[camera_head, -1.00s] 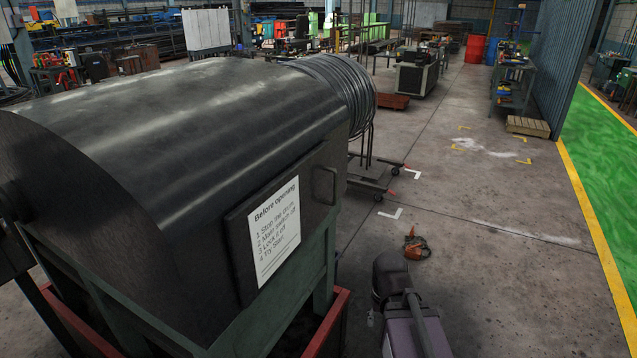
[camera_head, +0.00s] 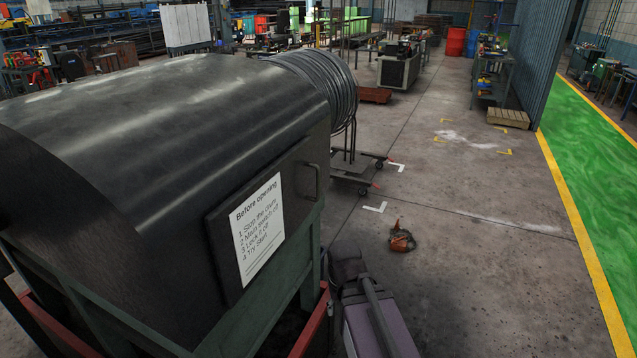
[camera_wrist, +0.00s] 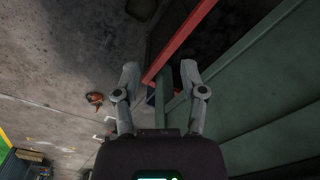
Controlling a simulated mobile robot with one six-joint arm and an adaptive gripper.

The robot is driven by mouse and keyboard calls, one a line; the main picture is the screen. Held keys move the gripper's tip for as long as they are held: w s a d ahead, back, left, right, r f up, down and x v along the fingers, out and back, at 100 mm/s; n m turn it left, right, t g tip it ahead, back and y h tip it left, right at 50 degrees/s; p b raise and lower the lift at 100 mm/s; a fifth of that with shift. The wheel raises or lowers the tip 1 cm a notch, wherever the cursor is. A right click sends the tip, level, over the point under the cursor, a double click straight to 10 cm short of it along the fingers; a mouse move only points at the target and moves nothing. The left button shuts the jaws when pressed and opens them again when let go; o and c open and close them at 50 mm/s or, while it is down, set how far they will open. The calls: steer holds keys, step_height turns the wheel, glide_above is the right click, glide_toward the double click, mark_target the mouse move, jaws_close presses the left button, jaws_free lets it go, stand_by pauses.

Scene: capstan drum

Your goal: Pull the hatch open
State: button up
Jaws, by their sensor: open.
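The hatch (camera_head: 222,262) is a dark flat panel on the side of the black rounded drum housing (camera_head: 190,110). It looks shut. It carries a white "Before opening" notice (camera_head: 257,228). A dark bar handle (camera_head: 313,180) stands at its right end. My gripper (camera_wrist: 160,70) shows in the wrist view with its two fingers spread apart and nothing held. My arm is low and right of the hatch in the head view, where the fingers cannot be made out. I cannot make out the hatch or its handle in the wrist view.
A green frame (camera_wrist: 262,95) and a red rail (camera_wrist: 180,42) lie close beyond my fingers in the wrist view. A wire coil (camera_head: 335,95) on a wheeled stand is behind the housing. An orange-brown object (camera_head: 402,238) lies on the floor. The right floor is mostly clear.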

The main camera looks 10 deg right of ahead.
steer(key=w+r+n+y, duration=0.3)
steer(key=w+n+y, duration=0.15)
steer(key=w, duration=0.35)
steer(key=n+t+y+p, duration=0.2)
steer(key=n+t+y, duration=0.6)
steer(key=y, duration=0.4)
glide_toward(318, 196)
steer(key=d+r, duration=0.4)
steer(key=r, duration=0.1)
steer(key=shift+s+a+n+g, duration=0.1)
steer(key=shift+s+n+g, duration=0.15)
steer(key=shift+s+g, duration=0.05)
steer(key=shift+a, duration=0.15)
steer(key=shift+x, duration=6.85)
steer(key=shift+w+f, duration=0.1)
steer(key=shift+f, duration=0.1)
jaws_close()
